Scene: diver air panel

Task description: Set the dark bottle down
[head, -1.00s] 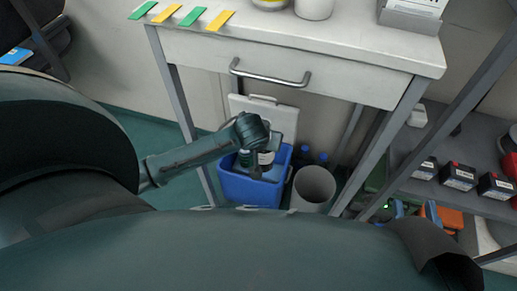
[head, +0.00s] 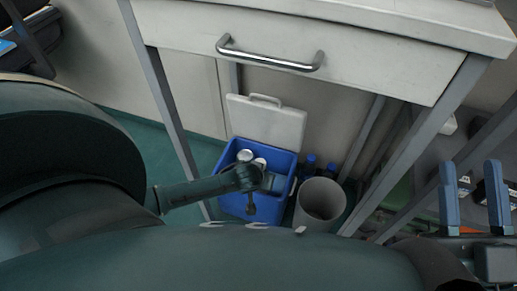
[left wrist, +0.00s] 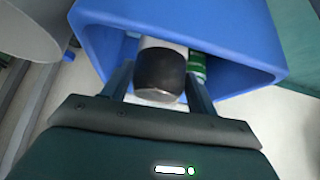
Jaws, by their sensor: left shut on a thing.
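My left gripper (head: 254,186) reaches in from the left over the open blue cooler box (head: 236,203). In the left wrist view its fingers are shut on the dark bottle (left wrist: 160,70), whose black end faces the camera. The bottle is at the mouth of the blue box (left wrist: 245,50); whether it touches the bottom is hidden. In the head view my arm and gripper hide most of it. My right gripper (head: 470,172) is at the lower right, its two blue fingers apart, with nothing seen between them.
White-topped containers (head: 245,156) are inside the box, and a green one (left wrist: 197,68) is close beside the bottle. The box's white lid (head: 268,122) stands open behind. A grey bin (head: 320,203) and blue-capped bottles (head: 310,163) are to the right. A drawer table (head: 385,62) overhangs.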

